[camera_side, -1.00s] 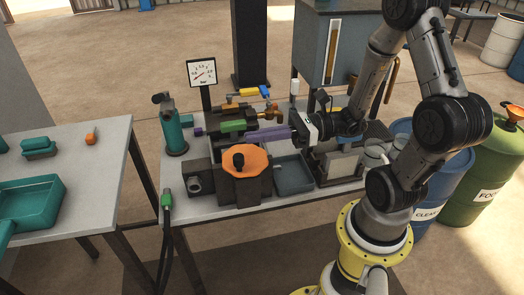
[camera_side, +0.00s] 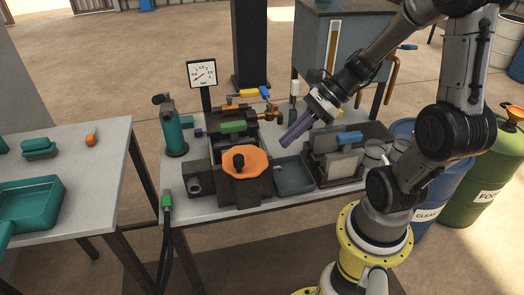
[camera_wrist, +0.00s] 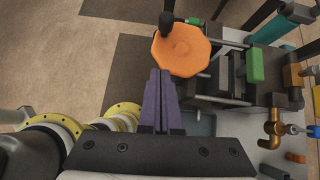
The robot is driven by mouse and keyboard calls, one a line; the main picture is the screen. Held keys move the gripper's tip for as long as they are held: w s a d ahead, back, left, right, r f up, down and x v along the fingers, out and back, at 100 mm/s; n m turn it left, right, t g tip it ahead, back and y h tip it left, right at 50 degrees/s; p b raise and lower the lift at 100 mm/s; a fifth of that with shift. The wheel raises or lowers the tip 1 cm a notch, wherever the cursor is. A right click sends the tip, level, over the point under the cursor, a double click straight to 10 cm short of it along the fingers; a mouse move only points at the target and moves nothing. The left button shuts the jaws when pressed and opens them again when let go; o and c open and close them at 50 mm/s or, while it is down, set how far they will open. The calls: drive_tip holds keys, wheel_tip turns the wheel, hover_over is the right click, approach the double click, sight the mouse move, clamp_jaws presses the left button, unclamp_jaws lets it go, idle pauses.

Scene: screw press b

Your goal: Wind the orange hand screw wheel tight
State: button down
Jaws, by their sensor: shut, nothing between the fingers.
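In the wrist view the fingertips (camera_wrist: 160,72) point toward the wheel's lower left edge.
A dark tray (camera_side: 294,178) lies right of the press. Behind stand a green block (camera_side: 233,127), brass fittings (camera_side: 270,118) and a dial gauge (camera_side: 201,73). A teal pump (camera_side: 172,127) is at the left. A plate rack (camera_side: 337,165) stands to the right.

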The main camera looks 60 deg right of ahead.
hover_over(262, 167)
drive_tip(key=s+d, duration=0.1)
wheel_tip(262, 167, down, 3)
drive_tip(key=shift+w+a, duration=0.5)
drive_tip(key=shift+a, duration=0.1)
